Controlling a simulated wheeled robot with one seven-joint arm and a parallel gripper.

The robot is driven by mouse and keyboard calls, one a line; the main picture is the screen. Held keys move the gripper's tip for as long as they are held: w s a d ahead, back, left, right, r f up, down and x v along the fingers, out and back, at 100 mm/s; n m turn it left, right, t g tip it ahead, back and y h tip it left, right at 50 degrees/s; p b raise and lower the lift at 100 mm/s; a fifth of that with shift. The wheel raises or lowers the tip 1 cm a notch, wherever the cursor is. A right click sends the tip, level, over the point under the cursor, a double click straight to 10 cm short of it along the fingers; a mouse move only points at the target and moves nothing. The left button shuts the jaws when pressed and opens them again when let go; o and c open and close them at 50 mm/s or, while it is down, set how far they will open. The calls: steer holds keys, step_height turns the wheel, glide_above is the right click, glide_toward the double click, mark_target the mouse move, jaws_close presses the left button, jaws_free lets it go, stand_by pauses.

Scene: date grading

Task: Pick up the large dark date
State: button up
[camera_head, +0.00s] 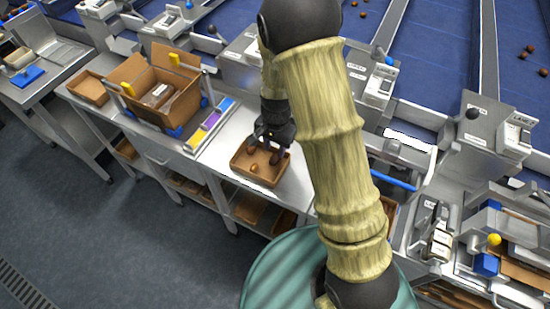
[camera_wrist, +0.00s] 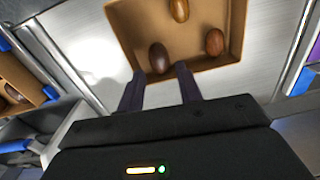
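A brown tray (camera_head: 247,177) stands on the steel bench and also shows in the wrist view (camera_wrist: 128,27). In the wrist view it holds a dark brown date (camera_wrist: 159,57), a reddish-brown date (camera_wrist: 214,42) and a golden date (camera_wrist: 179,10). The dark date looks the largest and darkest of the three. My gripper (camera_head: 263,153) is over the tray, pointing down. In the wrist view its two fingers (camera_wrist: 160,72) are apart, with the dark date in line with the gap at their tips. I cannot tell whether they touch it. The golden date (camera_head: 254,168) shows in the head view.
A cardboard box (camera_head: 180,100) and a strip of coloured blocks (camera_head: 208,127) stand left of the tray. Lane machines (camera_head: 380,85) and blue belts (camera_head: 435,50) lie behind. Another brown container with a dark date (camera_wrist: 14,93) shows at the wrist view's left.

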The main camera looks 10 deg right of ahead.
mark_target(275, 157)
steer(key=shift+f+p, duration=0.65)
steer(key=shift+f, duration=1.95)
steer(key=shift+c, duration=0.4)
steer(key=shift+c, duration=1.4)
